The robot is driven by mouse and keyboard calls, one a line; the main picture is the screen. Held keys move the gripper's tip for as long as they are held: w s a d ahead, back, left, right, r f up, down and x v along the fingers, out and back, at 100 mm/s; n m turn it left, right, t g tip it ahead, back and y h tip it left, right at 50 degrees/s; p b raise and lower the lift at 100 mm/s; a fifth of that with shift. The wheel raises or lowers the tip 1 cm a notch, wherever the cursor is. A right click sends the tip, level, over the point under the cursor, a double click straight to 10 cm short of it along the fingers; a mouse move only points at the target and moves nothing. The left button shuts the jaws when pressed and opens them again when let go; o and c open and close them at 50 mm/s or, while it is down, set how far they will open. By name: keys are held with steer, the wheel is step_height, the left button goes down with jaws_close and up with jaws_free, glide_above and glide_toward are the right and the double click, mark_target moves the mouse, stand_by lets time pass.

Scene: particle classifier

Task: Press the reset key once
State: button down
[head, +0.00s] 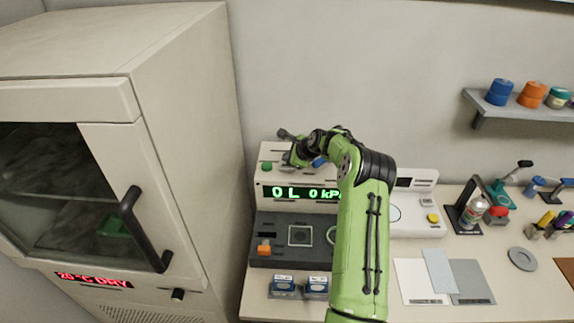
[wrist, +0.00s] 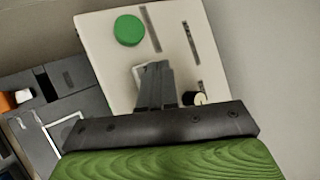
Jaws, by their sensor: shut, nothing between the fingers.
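The white instrument (head: 266,192) with a green "0 L 0 kPa" display (head: 302,193) stands against the wall. Its top panel (wrist: 100,50) carries a round green button (head: 266,166), also in the wrist view (wrist: 130,30), slots and a small dark knob with a pale cap (wrist: 195,97). My gripper (head: 292,160) is shut and empty over this top panel. In the wrist view its fingertips (wrist: 154,68) are beside a pale square part (wrist: 138,74), which they partly cover; contact cannot be told. No reset label is readable, so I cannot tell which key it is.
A dark grey unit (head: 285,222) with an orange part (head: 264,246) sits in front. A tall oven (head: 190,130) stands left. Right are a white device with a yellow button (head: 432,218), flat sheets (head: 470,280) and a wall shelf (head: 520,108). My arm hides the middle bench.

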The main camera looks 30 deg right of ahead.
mark_target(288, 167)
step_height(288, 167, up, 5)
steer(key=p, duration=0.3)
steer(key=shift+r+p, duration=0.1)
steer(key=shift+p, duration=0.25)
stand_by(0.5)
